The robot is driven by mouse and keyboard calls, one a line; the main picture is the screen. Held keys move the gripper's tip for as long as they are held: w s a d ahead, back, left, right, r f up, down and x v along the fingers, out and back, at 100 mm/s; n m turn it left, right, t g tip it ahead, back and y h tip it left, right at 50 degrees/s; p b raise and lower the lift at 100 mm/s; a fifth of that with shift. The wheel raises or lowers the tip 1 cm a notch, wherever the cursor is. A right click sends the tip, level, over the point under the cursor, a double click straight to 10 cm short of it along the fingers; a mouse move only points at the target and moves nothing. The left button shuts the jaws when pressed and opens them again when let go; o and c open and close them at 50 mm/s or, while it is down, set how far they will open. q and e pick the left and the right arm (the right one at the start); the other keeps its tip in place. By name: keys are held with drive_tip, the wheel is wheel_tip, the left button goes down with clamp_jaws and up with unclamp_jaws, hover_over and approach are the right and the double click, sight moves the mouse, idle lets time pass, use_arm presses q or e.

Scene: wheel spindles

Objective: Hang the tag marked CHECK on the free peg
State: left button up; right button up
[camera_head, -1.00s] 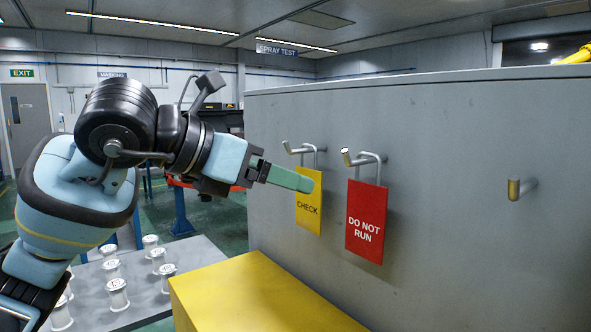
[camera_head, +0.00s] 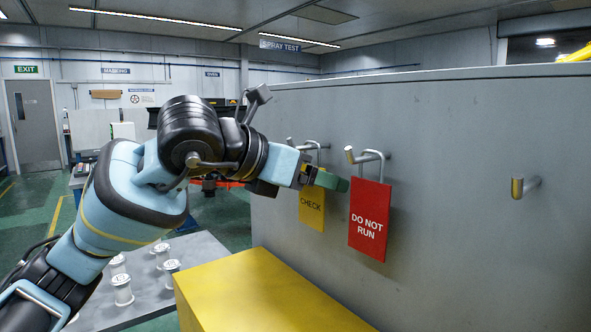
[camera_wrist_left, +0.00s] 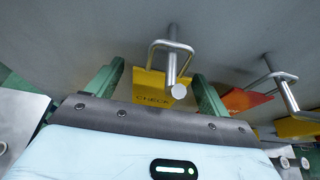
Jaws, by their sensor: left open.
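The yellow CHECK tag (camera_head: 311,212) hangs by its wire loop on the left peg (camera_wrist_left: 173,62) of the grey panel. My left gripper (camera_head: 335,182) is at the top of this tag and partly covers it and the peg. In the left wrist view the open green fingers (camera_wrist_left: 158,75) stand on either side of the tag, with a gap to it on both sides. The red DO NOT RUN tag (camera_head: 368,218) hangs on the middle peg (camera_head: 350,154), just right of my fingertips. The right peg (camera_head: 518,188) is bare. My right gripper is out of view.
A yellow box (camera_head: 262,290) stands below the tags in front of the panel. A grey table (camera_head: 205,252) with several white spindles (camera_head: 122,290) is at the lower left. The panel (camera_head: 450,200) is clear between the red tag and the bare peg.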

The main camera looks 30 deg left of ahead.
use_arm(q)
drive_tip(key=shift+w+f, duration=0.1)
drive_tip(key=shift+w, duration=0.05)
drive_tip(key=c, duration=1.1)
drive_tip(key=shift+o, duration=0.2)
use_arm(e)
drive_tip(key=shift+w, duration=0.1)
